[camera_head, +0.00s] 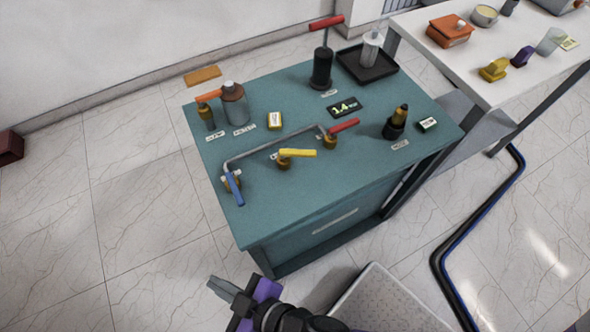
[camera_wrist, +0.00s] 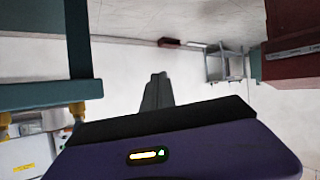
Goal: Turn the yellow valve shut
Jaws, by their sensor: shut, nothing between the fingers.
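The yellow valve (camera_head: 297,153) is on the teal bench, near the middle of its front half. Its yellow lever lies roughly left to right on a brass body. A bent grey pipe runs behind it, between the blue-lever valve (camera_head: 234,188) and the red-lever valve (camera_head: 342,126). My gripper (camera_head: 217,286) is in front of the bench, low and to the left, well apart from the valve. Its fingers are shut and empty, and they also show in the wrist view (camera_wrist: 157,88). I cannot pick out the yellow valve in the wrist view.
The teal bench (camera_head: 290,210) also holds an orange-lever valve (camera_head: 208,110), a canister (camera_head: 234,103), a black pump with a red handle (camera_head: 322,68) and a black tray (camera_head: 367,64). A white table (camera_head: 455,62) stands at the right. A blue-black hose (camera_head: 470,225) lies on the floor.

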